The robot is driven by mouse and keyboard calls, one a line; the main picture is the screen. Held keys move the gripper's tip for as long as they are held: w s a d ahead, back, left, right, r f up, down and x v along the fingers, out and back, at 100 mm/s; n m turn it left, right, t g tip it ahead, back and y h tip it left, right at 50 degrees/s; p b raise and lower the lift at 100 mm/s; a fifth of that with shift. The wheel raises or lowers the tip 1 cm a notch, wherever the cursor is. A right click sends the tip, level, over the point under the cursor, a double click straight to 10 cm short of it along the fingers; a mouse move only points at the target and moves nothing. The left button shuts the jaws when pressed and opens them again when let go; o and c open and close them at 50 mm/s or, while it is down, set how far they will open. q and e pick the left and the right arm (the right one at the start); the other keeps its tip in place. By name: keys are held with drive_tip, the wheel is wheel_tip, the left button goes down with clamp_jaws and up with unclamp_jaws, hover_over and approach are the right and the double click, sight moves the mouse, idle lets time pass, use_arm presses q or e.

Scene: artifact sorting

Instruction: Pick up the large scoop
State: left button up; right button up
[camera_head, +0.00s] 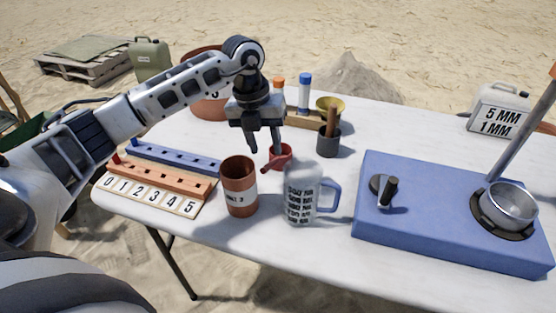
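A small red scoop-like cup (282,155) with a short handle stands on the white table (335,275), behind the clear jug. I cannot tell for sure whether it is the large scoop. My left gripper (265,148) points down just above and to the left of the red cup. Its two fingers are apart with nothing visible between them, and the right finger overlaps the cup in the picture. I cannot tell whether it touches. My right gripper is not in view.
A copper-coloured cup (239,190) and a clear jug (300,195) stand in front of the red cup. A dark pot (328,144) is right of it. A numbered rack (160,185) lies left. A blue box (440,235) with a metal bowl (508,205) fills the right.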

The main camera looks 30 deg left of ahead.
sight(268, 164)
use_arm(q)
drive_tip(key=shift+d+f+p, duration=0.15)
drive_tip(key=shift+d+f, duration=0.05)
drive_tip(key=shift+f, duration=1.55)
drive_tip(key=shift+d+f+p, duration=0.15)
drive_tip(key=shift+d+f, duration=0.05)
drive_tip(key=shift+f, duration=1.5)
clamp_jaws()
